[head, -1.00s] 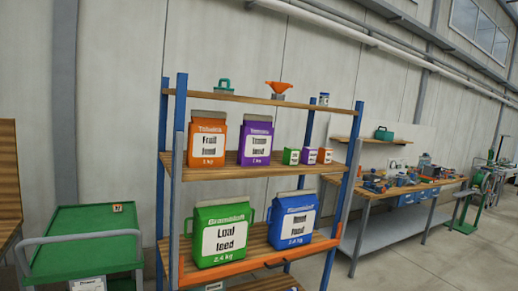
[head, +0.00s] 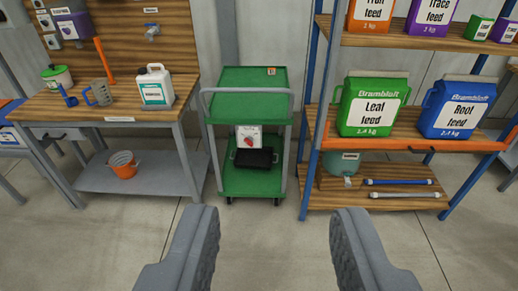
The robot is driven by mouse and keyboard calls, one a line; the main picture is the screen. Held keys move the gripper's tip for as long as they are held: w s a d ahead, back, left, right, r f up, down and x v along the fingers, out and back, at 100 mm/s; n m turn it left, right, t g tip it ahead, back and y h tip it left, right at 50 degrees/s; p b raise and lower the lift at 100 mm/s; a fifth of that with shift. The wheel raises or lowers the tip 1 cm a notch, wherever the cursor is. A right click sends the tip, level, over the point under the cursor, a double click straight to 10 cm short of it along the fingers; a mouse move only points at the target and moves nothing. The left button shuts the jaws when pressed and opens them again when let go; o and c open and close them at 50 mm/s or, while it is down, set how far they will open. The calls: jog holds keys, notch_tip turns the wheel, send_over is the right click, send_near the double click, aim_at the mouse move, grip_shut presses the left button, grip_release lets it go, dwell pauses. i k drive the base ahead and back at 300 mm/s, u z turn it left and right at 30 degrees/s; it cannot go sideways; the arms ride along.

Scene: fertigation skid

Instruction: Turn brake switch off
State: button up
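My gripper (head: 277,220) is open and empty, its two grey fingers spread wide at the bottom of the view over the floor. I cannot pick out a switch marked as the brake switch. A green trolley (head: 235,84) with a grey handle stands ahead, beyond the fingers and apart from them. A small orange tag or part (head: 271,71) sits at the back right of its top tray; its detail is too small to read. Small grey boxes (head: 46,22) are mounted on the wooden back panel at the upper left; their markings are too small to read.
A workbench (head: 120,112) with a white jug (head: 155,87) stands left of the trolley. A blue-posted shelf (head: 312,125) with a green feed bag (head: 372,104) and a blue one (head: 458,106) stands right. An orange bucket (head: 123,165) sits under the bench. The floor in front is clear.

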aim_at(248, 140)
jog(key=u, duration=0.3)
jog(key=i, duration=1.95)
jog(key=u, duration=0.25)
